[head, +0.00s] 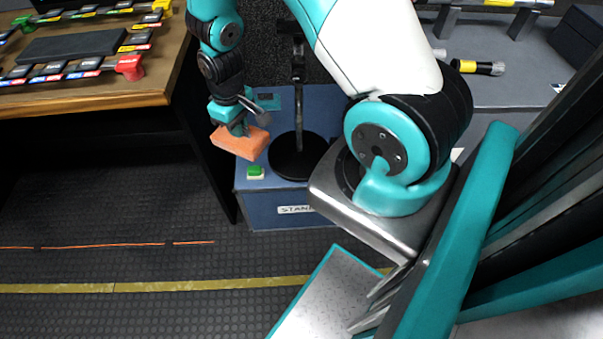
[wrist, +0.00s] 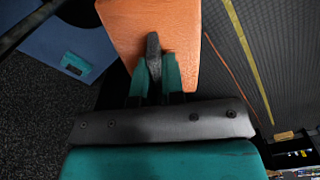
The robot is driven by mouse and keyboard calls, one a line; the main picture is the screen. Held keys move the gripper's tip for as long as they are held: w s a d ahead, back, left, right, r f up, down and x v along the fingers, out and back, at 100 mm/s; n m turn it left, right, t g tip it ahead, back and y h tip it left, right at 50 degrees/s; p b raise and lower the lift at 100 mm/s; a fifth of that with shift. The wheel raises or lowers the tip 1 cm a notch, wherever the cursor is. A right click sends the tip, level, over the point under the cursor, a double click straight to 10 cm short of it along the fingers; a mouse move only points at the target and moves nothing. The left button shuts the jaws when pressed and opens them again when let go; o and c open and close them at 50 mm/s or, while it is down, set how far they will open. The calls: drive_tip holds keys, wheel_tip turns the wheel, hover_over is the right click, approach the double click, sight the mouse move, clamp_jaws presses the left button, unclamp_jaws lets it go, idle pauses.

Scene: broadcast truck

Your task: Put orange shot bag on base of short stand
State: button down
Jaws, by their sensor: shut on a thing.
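The orange shot bag (head: 240,142) hangs in my gripper (head: 243,128), left of the short stand in the head view. In the wrist view the bag (wrist: 150,27) fills the top middle, and the fingers of my gripper (wrist: 155,70) are shut on its grey handle. The short stand is black, with a round flat base (head: 298,157) and an upright post (head: 298,95). It stands on a blue box labelled "STAN...", the rest of the label being hidden by my arm. The bag looks apart from the base, just left of its rim.
A small green block (head: 255,172) lies on the blue box (head: 262,210) near its front left corner. A wooden desk (head: 120,92) with racks of coloured items is at the left. A grey bench (head: 495,80) with a black-and-yellow cylinder (head: 478,67) is at the right.

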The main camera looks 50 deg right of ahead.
drive_tip(key=s+d+f+n+b, duration=0.2)
drive_tip(key=s+f+b, duration=0.35)
drive_tip(key=f, duration=0.35)
drive_tip(key=s+d+f+n+b, duration=0.2)
drive_tip(key=s+f+b, duration=0.3)
drive_tip(key=f+b, duration=0.3)
drive_tip(key=s+d+f+n+b, duration=0.2)
drive_tip(key=s+f+b, duration=0.35)
drive_tip(key=f, duration=0.45)
drive_tip(key=b, duration=1.7)
approach(301, 168)
drive_tip(key=shift+w, duration=0.1)
wheel_tip(301, 168, down, 4)
drive_tip(key=b, duration=0.2)
drive_tip(key=shift+a+r+b, duration=0.1)
drive_tip(key=shift+r+b, duration=0.1)
drive_tip(key=shift+b, duration=0.15)
drive_tip(key=shift+r, duration=0.1)
drive_tip(key=c, duration=1.2)
unclamp_jaws()
